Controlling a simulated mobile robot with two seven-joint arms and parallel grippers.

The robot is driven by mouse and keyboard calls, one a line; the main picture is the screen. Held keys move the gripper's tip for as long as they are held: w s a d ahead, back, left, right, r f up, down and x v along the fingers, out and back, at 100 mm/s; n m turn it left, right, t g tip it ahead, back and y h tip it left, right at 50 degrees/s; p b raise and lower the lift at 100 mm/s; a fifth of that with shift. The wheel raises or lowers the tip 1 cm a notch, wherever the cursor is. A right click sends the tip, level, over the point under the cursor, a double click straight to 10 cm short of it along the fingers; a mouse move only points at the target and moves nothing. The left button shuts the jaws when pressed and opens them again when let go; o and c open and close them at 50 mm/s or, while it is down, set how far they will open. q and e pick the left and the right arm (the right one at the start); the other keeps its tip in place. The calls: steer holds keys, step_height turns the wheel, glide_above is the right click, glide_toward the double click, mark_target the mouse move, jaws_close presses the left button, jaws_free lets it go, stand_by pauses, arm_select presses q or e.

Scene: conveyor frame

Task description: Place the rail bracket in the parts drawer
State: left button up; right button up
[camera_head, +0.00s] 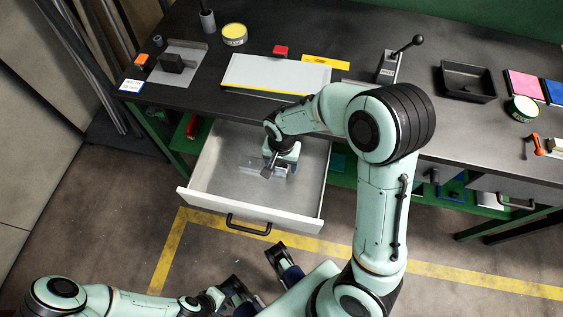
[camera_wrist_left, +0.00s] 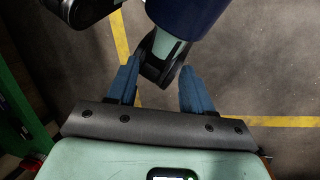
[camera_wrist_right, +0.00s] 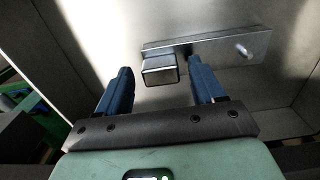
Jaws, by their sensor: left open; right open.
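The grey metal rail bracket (camera_wrist_right: 215,46), a flat plate with a block-like stub, lies on the floor of the open parts drawer (camera_head: 225,203). In the head view the bracket (camera_head: 252,163) is partly hidden by my right gripper (camera_head: 270,169), which reaches down into the drawer. In the right wrist view my right gripper (camera_wrist_right: 160,68) is open, with the stub showing between and beyond its fingertips; I cannot tell whether they touch. My left gripper (camera_wrist_left: 158,70) is open and empty, low over the floor in front of the drawer.
The dark workbench (camera_head: 340,25) stands over the drawer, with a grey-white board (camera_head: 275,74), a lever fixture (camera_head: 389,66), a black tray (camera_head: 468,80) and several small items. A drawer handle (camera_head: 249,226) sticks out at the front. Yellow-lined floor is free to the right.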

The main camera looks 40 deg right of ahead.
step_height(320, 180, up, 12)
steer(key=p, duration=0.2)
steer(key=shift+f, duration=0.1)
stand_by(0.5)
